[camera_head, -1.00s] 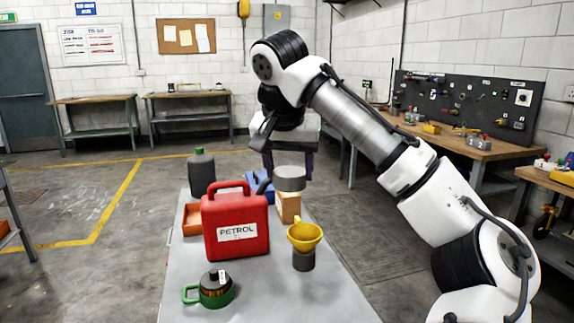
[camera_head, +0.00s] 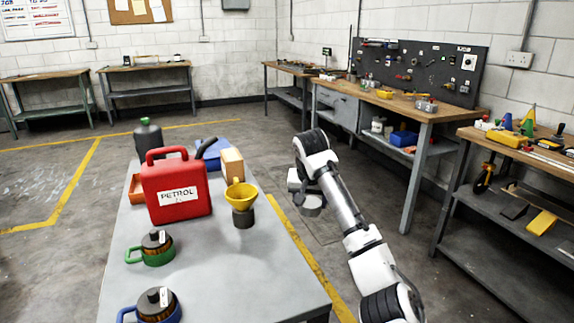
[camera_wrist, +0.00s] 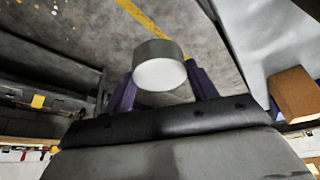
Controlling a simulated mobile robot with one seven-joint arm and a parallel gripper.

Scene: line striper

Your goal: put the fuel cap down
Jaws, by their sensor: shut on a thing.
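The fuel cap (camera_head: 311,204) is a round grey disc held in my gripper (camera_head: 304,191). In the head view it hangs in the air to the right of the grey table (camera_head: 215,272), past the table's edge. In the wrist view the cap (camera_wrist: 159,73) has a pale flat face and a darker rim. It sits between two purple fingers, which are shut on it, with the concrete floor behind.
On the table stand a red petrol can (camera_head: 177,190), a yellow funnel (camera_head: 241,194) on a dark base, a wooden block (camera_head: 231,164), a green-handled pot (camera_head: 152,250) and a blue-handled one (camera_head: 155,306). The table's right front is bare. A workbench (camera_head: 425,115) stands right.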

